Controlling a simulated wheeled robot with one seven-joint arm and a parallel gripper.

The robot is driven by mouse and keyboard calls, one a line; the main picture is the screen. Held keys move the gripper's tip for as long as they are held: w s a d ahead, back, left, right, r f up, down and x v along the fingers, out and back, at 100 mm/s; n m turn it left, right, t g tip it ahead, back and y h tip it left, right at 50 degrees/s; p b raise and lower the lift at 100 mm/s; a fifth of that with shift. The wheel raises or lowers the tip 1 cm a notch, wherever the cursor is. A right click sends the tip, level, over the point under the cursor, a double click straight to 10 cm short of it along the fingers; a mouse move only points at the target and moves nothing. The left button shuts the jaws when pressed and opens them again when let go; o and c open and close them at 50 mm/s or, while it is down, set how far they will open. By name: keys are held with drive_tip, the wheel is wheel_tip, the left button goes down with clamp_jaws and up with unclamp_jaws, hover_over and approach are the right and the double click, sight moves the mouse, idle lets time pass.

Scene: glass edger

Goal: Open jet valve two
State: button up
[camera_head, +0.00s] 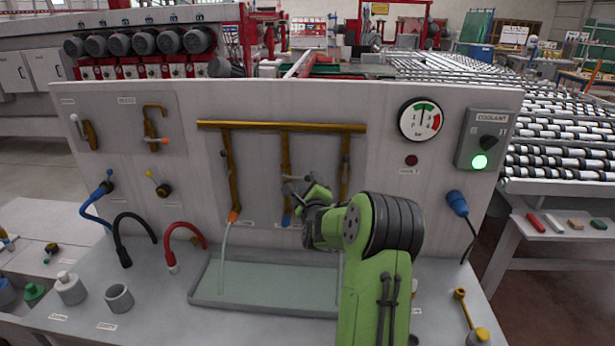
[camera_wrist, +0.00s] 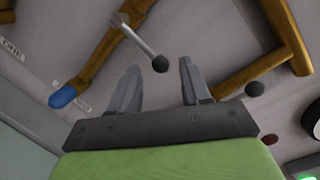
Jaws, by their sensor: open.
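Three brass jet pipes drop from a brass header (camera_head: 280,126) on the grey panel. The middle pipe (camera_head: 285,150) ends in a blue nozzle (camera_head: 286,220), with no stream visible below it. Its silver valve lever (camera_head: 290,178) sticks out sideways. In the wrist view this lever (camera_wrist: 136,38) ends in a black knob (camera_wrist: 160,63), and the blue nozzle (camera_wrist: 62,97) is at left. My gripper (camera_head: 300,188) is at the middle lever. In the wrist view my gripper (camera_wrist: 158,74) is open, the knob appearing between its fingertips. I cannot tell whether they touch.
The left pipe (camera_head: 231,175) has an orange nozzle and a thin stream falling into the tray (camera_head: 205,300). The right pipe (camera_head: 345,150) is partly hidden by my arm; its black lever knob (camera_wrist: 254,89) is close beside my right finger. A gauge (camera_head: 421,120) is at right.

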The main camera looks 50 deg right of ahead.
sight(309, 180)
drive_tip(key=x, duration=0.4)
drive_tip(key=shift+s, duration=0.1)
clamp_jaws()
